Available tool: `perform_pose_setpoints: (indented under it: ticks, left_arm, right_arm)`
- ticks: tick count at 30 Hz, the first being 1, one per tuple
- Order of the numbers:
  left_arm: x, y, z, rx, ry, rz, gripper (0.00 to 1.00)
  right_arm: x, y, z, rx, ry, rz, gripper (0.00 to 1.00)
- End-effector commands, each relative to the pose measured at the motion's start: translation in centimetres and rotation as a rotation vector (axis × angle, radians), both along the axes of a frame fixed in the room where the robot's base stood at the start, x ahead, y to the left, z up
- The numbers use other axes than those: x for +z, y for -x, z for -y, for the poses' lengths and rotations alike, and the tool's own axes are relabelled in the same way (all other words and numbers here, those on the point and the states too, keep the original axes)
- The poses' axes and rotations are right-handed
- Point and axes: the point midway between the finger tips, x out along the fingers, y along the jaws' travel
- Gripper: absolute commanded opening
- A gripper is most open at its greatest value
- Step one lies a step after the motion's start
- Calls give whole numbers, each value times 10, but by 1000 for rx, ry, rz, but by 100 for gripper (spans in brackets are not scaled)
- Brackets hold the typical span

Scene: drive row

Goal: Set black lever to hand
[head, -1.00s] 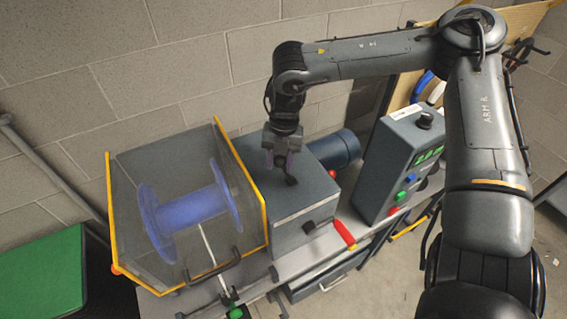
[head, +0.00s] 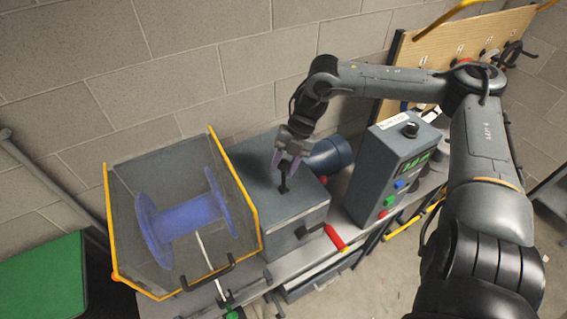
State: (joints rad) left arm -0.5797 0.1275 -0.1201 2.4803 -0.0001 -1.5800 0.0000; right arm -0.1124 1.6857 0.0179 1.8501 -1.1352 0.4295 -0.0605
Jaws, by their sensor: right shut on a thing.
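The black lever (head: 284,186) stands on top of the grey drive box (head: 256,199), in the middle of the head view. My right gripper (head: 287,168) comes down from above and is shut on the upper part of the lever. The jaws hide the lever's top. Any marking for the lever's positions is too small to read. My left gripper is not in view.
A clear guard with yellow edges (head: 254,200) covers a blue spool (head: 187,218) on the left. A red-handled crank (head: 334,237) sticks out at the box's front. A control box (head: 388,172) with buttons and a green display stands right. A green surface (head: 45,282) lies lower left.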

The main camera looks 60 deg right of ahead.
Motion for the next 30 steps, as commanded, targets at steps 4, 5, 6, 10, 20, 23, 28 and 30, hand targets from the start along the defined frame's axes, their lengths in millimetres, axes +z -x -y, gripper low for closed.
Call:
perform_pose_setpoints:
  ticks: [4, 5, 6, 10, 20, 23, 28, 30]
  left_arm:
    - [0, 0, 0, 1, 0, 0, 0]
    - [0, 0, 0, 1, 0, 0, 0]
    - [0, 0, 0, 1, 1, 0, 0]
    - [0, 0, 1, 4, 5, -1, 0]
    - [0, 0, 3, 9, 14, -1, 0]
    - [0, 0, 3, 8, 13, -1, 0]
    - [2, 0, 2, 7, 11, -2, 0]
    - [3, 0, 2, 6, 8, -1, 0]
  right_arm:
    - [1, 0, -1, 1, -1, -2, 0]
    - [1, 0, -1, 1, -1, -2, 0]
    - [1, 0, -1, 1, -1, -2, 0]
    - [1, 0, 0, 1, 0, -1, 54]
    - [0, 0, 0, 0, 0, -1, 63]
    - [1, 0, 0, 0, 0, 0, 63]
    - [8, 0, 3, -1, 0, 2, 63]
    - [12, 1, 5, -1, 0, 4, 63]
